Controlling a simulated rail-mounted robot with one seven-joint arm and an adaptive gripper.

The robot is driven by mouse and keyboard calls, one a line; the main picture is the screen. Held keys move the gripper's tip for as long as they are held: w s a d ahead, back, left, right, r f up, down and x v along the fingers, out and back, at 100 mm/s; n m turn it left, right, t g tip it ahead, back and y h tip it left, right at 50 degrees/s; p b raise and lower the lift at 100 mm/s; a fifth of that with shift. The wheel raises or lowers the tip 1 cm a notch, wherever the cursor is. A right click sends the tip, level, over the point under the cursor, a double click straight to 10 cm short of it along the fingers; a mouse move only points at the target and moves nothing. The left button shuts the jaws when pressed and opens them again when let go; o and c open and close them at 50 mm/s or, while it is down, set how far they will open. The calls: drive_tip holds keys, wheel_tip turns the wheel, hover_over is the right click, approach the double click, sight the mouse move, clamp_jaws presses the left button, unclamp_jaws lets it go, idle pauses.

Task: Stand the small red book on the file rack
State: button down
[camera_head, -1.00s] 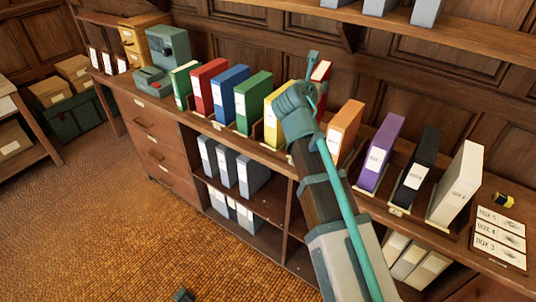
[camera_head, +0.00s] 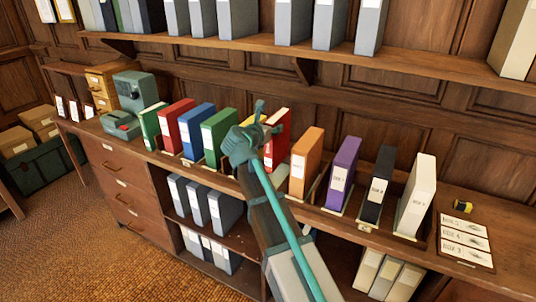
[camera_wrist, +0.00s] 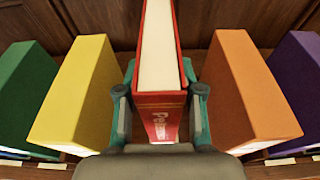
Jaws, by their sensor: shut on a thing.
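The small red book (camera_head: 276,143) is upright between the yellow binder and the orange binder in the head view. In the head view my gripper (camera_head: 246,140) covers part of the yellow binder. The file rack (camera_head: 312,191) is a row of wooden slots along the cabinet top. Whether the book's bottom touches the rack is hidden.
A yellow binder (camera_wrist: 76,92) stands left of the book and an orange binder (camera_wrist: 243,92) right, with narrow gaps. A larger red binder (camera_head: 178,124) stands further left. Purple (camera_head: 343,165), black and white binders stand right. A shelf (camera_head: 250,43) of grey binders hangs above.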

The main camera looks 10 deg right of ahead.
sight(272, 145)
drive_tip(key=shift+f+p, duration=0.45)
drive_tip(key=shift+f, duration=2.95)
drive_tip(key=c, duration=0.7)
unclamp_jaws()
drive_tip(key=shift+f, duration=0.15)
drive_tip(key=b+v, duration=0.2)
drive_tip(key=v, duration=1)
